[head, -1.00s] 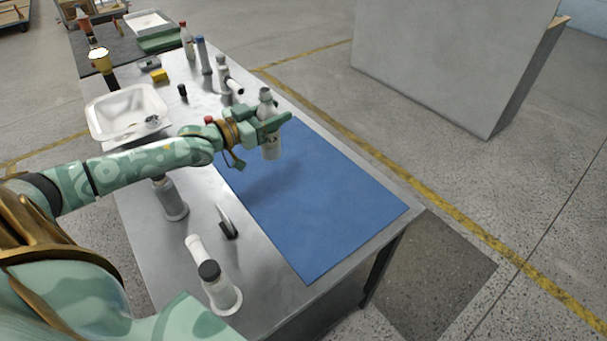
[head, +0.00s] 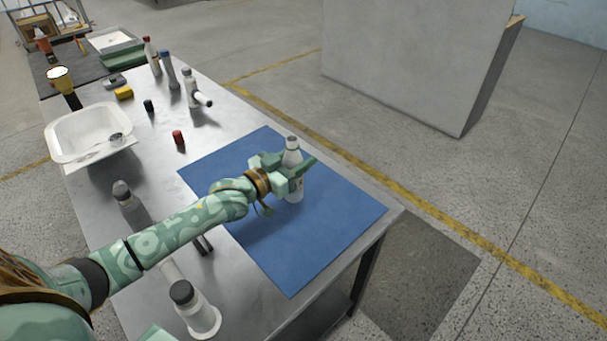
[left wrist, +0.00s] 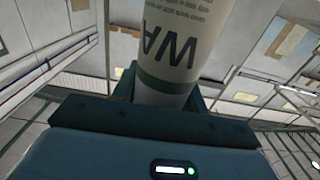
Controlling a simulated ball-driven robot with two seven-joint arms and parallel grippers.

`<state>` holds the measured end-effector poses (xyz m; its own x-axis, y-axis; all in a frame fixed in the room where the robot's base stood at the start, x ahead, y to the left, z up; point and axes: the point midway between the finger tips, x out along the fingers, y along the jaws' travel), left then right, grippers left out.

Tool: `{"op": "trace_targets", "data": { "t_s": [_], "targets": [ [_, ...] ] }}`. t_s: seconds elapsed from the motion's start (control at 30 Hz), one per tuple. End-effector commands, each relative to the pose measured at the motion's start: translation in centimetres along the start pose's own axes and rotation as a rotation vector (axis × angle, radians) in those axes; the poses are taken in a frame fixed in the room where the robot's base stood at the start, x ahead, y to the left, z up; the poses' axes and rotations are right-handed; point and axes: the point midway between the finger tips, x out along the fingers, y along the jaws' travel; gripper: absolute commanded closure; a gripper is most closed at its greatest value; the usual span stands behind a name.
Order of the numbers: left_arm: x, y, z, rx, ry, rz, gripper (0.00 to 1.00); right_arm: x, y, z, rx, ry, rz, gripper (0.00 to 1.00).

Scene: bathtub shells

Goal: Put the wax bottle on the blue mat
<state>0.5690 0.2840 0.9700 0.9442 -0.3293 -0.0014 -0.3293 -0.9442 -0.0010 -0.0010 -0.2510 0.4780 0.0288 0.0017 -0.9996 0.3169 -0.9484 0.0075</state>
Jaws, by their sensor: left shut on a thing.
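The wax bottle (head: 294,188) is a pale bottle with a grey top, held upright over the blue mat (head: 300,246). I cannot tell whether the bottle's base touches the mat. The mat lies flat at the table's right front part, partly covered by my left arm. My right gripper is not in view.
A white basin (head: 62,144) stands at the left edge. A red cap (head: 178,137), a yellow block (head: 123,93) and several bottles (head: 168,72) stand toward the back. A grey-capped bottle (head: 197,312) stands near the front. The mat's front part is clear.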

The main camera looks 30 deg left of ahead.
Motion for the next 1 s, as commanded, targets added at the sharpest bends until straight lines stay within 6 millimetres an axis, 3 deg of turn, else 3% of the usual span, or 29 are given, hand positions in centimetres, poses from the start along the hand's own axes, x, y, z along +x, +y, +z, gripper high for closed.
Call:
{"op": "trace_targets", "data": {
  "t_s": [0.23, 0.4, 0.77, 0.8, 0.83, 0.87, 1.0],
  "targets": [
    [0.7, 1.0, 1.4, -0.001, 0.002, 0.001, 0.96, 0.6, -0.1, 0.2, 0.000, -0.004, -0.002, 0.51],
    [0.7, 1.0, 4.5, 0.001, -0.002, 0.000, 0.96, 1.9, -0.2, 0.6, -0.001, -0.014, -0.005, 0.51],
    [0.7, 0.9, 4.7, 0.001, 0.001, -0.001, 0.96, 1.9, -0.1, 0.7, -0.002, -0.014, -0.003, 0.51],
    [0.7, 1.0, 4.6, 0.001, 0.000, 0.000, 0.45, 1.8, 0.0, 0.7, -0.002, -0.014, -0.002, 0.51],
    [0.7, 1.0, 4.6, 0.001, 0.000, 0.000, 0.37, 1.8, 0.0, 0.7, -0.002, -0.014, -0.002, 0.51],
    [0.7, 1.0, 4.6, 0.001, 0.000, 0.000, 0.35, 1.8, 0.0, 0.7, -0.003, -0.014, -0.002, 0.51],
    [0.7, 1.0, 4.6, 0.001, 0.001, 0.000, 0.35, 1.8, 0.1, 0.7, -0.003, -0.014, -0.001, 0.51]
  ]
}}
